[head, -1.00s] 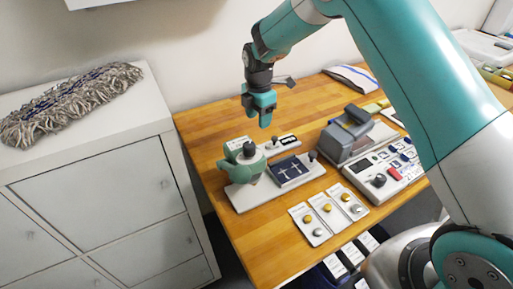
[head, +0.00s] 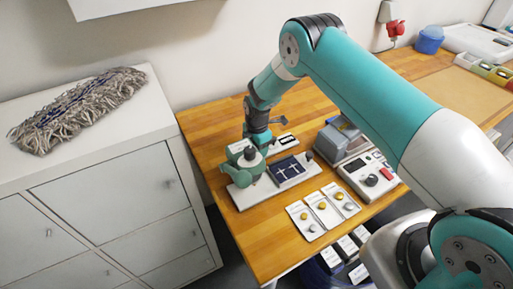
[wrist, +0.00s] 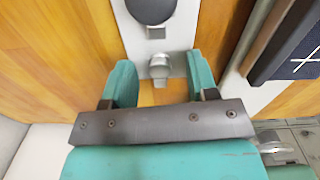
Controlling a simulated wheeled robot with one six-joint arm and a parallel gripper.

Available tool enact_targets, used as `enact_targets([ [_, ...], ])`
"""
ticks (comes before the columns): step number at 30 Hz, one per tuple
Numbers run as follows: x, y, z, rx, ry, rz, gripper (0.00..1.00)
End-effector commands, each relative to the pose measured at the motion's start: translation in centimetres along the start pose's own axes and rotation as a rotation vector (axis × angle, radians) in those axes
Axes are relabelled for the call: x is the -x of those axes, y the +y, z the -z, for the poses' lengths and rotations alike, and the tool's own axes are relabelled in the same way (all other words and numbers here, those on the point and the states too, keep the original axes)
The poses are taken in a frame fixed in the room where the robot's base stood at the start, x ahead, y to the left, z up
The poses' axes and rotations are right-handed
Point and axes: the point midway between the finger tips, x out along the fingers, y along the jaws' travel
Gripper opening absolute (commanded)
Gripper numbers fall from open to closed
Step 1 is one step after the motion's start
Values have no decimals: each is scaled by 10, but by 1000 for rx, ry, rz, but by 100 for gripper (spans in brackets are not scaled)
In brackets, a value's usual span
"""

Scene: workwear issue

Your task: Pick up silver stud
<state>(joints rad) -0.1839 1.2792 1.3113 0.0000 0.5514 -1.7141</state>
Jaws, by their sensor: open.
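In the wrist view, a silver stud (wrist: 159,68) stands on a narrow white plate (wrist: 178,35), centred between my fingers and slightly beyond the gap between their tips. My gripper (wrist: 160,82) is open, one teal finger on each side, and does not visibly touch the stud. The stud between the fingers is hidden there. Other silver studs sit on the front cards, one on the left card (head: 312,228) and one on the right card (head: 349,206).
A dark round knob (wrist: 150,8) rises from the same plate beyond the stud. A dark blue pad with white crosses (head: 288,168) lies close to the right. A grey machine (head: 338,142) and control box (head: 370,176) stand farther right. Bare wood (head: 205,125) lies left.

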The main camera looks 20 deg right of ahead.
Motion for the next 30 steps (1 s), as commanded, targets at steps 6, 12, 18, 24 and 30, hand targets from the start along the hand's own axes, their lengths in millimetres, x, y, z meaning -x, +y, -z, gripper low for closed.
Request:
enact_targets([
  [6,-1,0,0,0,0,0,51],
  [12,-1,0,0,0,0,0,5],
  [18,0,0,0,0,0,0,0],
  [24,0,0,0,0,0,-1,0],
  [30,11,1,0,0,0,-3,0],
])
